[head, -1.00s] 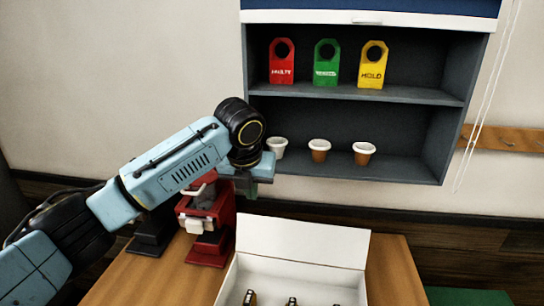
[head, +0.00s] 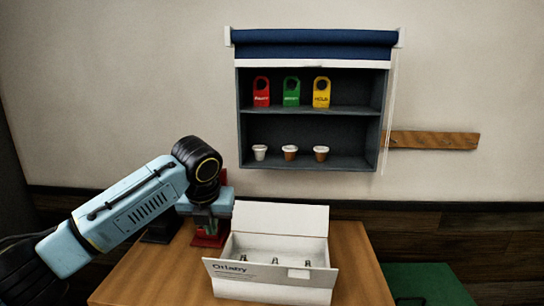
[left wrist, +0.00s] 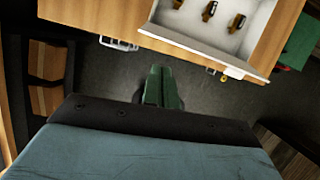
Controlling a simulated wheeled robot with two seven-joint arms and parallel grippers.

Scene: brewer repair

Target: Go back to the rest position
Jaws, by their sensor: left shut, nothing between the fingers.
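My left arm reaches in from the left in the head view, its wrist in front of the red brewer (head: 207,241) and hiding much of it. My left gripper's green fingers show in the left wrist view (left wrist: 162,72), pressed together and empty. They point toward the table's front edge, over dark floor, and touch nothing. My right gripper is in neither view.
A white open box (head: 270,286) with several small parts stands on the wooden table (head: 357,270). A wall cabinet (head: 312,112) holds red, green and yellow tags above three cups. A green object (head: 430,283) stands right of the table.

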